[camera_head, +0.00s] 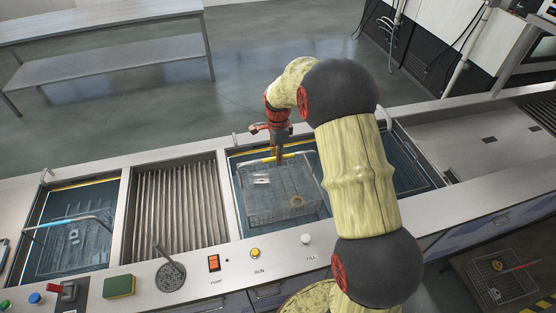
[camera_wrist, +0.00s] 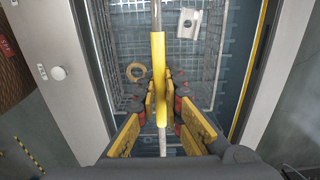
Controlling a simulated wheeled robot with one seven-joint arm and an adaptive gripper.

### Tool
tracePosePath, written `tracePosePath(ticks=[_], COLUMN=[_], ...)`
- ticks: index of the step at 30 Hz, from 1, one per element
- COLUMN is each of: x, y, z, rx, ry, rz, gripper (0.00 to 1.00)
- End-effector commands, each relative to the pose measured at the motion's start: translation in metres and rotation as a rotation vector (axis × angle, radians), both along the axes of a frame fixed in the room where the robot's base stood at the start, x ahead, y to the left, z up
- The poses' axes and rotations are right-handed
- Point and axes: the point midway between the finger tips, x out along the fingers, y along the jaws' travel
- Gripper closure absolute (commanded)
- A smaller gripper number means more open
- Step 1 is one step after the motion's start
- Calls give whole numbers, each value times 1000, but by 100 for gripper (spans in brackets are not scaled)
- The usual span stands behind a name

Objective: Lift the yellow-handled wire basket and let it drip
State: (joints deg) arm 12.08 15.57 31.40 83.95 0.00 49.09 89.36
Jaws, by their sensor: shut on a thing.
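The wire basket (camera_head: 280,207) sits in the middle tank (camera_head: 236,190), its yellow handle (camera_head: 258,161) across the top. My gripper (camera_head: 278,157) reaches down from above and is shut on the yellow handle. In the wrist view the yellow handle (camera_wrist: 158,62) runs between the two fingers (camera_wrist: 161,100). The basket holds a metal bracket (camera_wrist: 189,23) and a brass ring (camera_wrist: 136,72); the bracket (camera_head: 262,179) and ring (camera_head: 296,201) also show in the head view. I cannot tell whether the basket is clear of the tank floor.
A ribbed draining bay (camera_head: 178,208) lies left of the tank. Further left, another tank holds a blue-handled basket (camera_head: 72,240). A sponge (camera_head: 119,286), a strainer (camera_head: 170,275) and buttons (camera_head: 255,253) line the front edge. My arm hides part of the right-hand tank (camera_head: 412,165).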

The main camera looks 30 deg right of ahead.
Motion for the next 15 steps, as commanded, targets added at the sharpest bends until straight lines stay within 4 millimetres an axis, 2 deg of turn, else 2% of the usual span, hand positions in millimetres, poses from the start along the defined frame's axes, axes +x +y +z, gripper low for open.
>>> tracePosePath(ticks=[1,15], x=[1,1], y=[0,0], z=[7,37], rx=[-1,-1], ry=[-4,-4], rz=[0,0], gripper=[100,100])
